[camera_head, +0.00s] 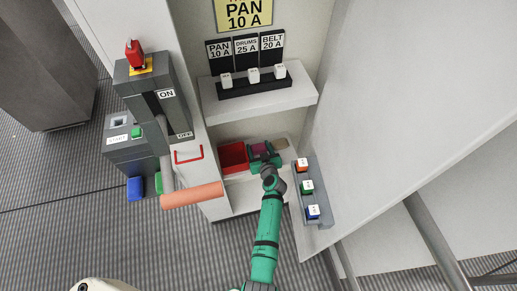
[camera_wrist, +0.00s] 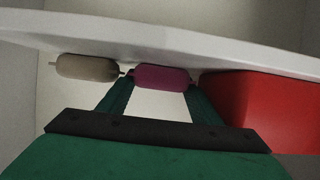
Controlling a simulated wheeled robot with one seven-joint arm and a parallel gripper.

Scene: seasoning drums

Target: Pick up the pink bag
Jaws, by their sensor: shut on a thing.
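The pink bag (camera_wrist: 162,75) is a small, rounded magenta bundle with a pinched end. It lies crosswise between the fingertips of my gripper (camera_wrist: 161,82), which is shut on it. In the head view the pink bag (camera_head: 259,148) shows only as a small patch, and my gripper (camera_head: 264,153) reaches into the lower compartment of the cabinet under the shelf. I cannot tell whether the bag still touches the surface beneath it.
A beige bag (camera_wrist: 86,67) lies just left of the pink one in the wrist view. A red bin (camera_head: 233,157) is close on the other side. The shelf (camera_head: 258,98) above carries several labelled fuses. A rail with coloured blocks (camera_head: 307,187) is on the open door at right.

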